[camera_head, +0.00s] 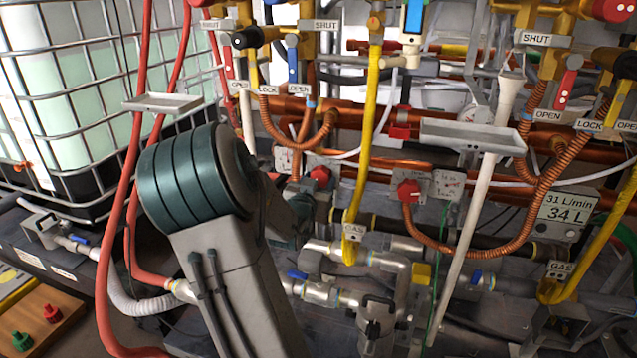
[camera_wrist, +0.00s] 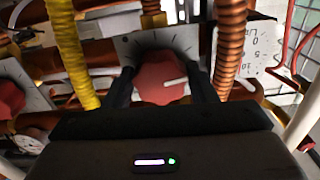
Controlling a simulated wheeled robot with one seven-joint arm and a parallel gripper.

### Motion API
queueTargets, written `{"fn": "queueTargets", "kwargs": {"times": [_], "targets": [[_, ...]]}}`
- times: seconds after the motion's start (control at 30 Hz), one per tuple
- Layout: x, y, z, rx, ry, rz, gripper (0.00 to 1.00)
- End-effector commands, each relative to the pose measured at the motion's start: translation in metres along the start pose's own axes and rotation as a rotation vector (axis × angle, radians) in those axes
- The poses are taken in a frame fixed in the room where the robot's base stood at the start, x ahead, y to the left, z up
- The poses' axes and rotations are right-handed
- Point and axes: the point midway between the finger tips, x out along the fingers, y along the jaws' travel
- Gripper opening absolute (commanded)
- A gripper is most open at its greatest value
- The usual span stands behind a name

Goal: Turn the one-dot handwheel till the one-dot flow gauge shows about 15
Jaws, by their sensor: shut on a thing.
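A red handwheel (camera_wrist: 163,78) with a pale pointer line sits in front of a white dial plate in the wrist view. My gripper (camera_wrist: 162,92) has a dark finger on each side of it and is shut on it. In the head view this handwheel appears to be the left red one (camera_head: 320,175), next to my arm; my fingers are hidden there. A white gauge (camera_wrist: 250,50) stands beside it in the wrist view; its needle reading is unclear. A digital display (camera_head: 568,207) reads 31 L/min and 34 L. Dot marks on the handwheels and gauges are not legible.
A second red handwheel (camera_head: 408,190) has a small gauge (camera_head: 447,185) beside it. A yellow hose (camera_head: 364,140) runs between the two handwheels. Copper corrugated pipes and a white pipe (camera_head: 468,235) crowd the right. A caged tank (camera_head: 90,90) stands at left.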

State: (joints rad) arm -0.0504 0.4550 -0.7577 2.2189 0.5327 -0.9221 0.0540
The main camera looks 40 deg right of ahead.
Motion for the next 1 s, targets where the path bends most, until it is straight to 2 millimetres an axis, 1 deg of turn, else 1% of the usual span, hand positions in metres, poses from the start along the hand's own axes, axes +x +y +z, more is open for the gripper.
{"fn": "queueTargets", "kwargs": {"times": [0.17, 0.37, 1.0], "targets": [[-0.0002, 0.0004, -0.0005, -0.032, -0.001, 0.001, 0.29], [-0.0002, 0.0011, -0.0019, -0.136, -0.002, 0.002, 0.29], [-0.0005, 0.0029, -0.0030, -0.670, -0.001, 0.000, 0.29]]}}
